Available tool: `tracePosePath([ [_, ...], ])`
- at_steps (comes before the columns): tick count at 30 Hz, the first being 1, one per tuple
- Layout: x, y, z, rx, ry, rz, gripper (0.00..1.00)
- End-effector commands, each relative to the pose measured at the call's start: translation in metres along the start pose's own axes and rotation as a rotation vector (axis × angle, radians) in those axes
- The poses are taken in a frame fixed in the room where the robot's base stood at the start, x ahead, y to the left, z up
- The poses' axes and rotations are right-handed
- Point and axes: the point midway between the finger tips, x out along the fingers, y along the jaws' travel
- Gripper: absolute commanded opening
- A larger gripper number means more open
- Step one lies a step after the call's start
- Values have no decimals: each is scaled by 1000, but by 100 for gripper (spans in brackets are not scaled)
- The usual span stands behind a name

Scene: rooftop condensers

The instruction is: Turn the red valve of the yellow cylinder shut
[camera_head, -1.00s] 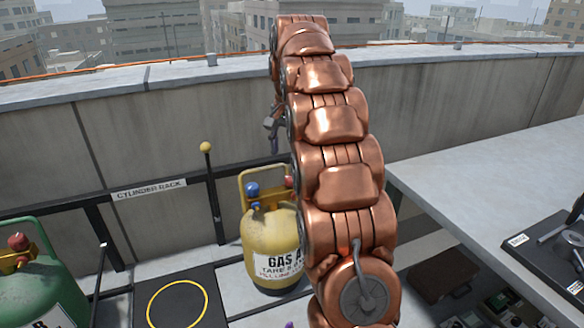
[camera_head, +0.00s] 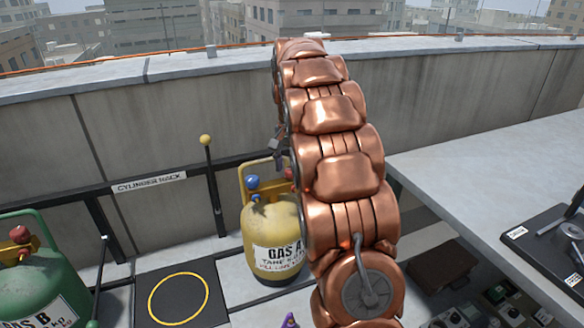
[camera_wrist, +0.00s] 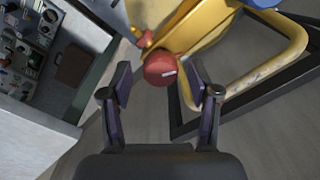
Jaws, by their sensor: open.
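The yellow cylinder (camera_head: 272,240), labelled GAS A, stands upright on the floor by the wall, with a yellow collar frame and a blue valve (camera_head: 252,182) on its top left. Its red valve (camera_wrist: 160,68) shows in the wrist view, centred just beyond my gripper's fingertips; in the head view my arm mostly hides it. My gripper (camera_wrist: 160,84) is open, one finger on each side of the red valve's near end. I cannot tell whether either finger touches it. In the head view the gripper's tip shows only partly beside my arm, above the cylinder.
A green cylinder (camera_head: 38,278) with its own red valve stands at the left. A black pad with a yellow ring (camera_head: 180,298) lies between the cylinders. The rack rail (camera_head: 60,200) runs behind them. A grey bench (camera_head: 470,180) is at the right.

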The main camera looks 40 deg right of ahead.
Motion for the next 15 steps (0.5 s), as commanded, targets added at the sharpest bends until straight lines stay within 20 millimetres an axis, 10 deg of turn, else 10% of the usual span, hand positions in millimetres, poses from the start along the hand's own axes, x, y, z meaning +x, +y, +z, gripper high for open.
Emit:
tracePosePath([
  [15,6,0,0,0,0,-1,51],
])
